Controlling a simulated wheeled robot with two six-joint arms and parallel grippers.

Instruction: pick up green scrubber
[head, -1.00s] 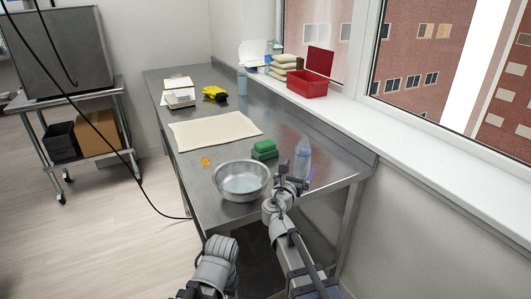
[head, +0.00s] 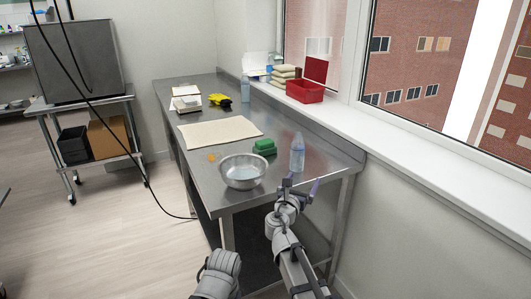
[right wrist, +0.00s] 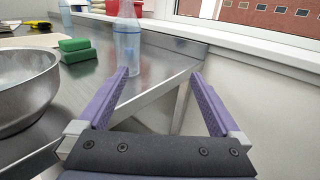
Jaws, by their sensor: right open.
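The green scrubber (head: 264,146) lies on the steel table behind the metal bowl and left of the clear bottle. My right gripper (head: 301,184) is open and empty at the table's near right edge, short of the bottle and the scrubber. Its purple fingers (right wrist: 160,82) are spread wide in the right wrist view. My left arm shows at the bottom of the head view, but its gripper's jaws cannot be made out.
A metal bowl (head: 243,173) stands left of my right gripper, and a clear bottle (head: 297,152) stands just beyond it. The wall is at right.

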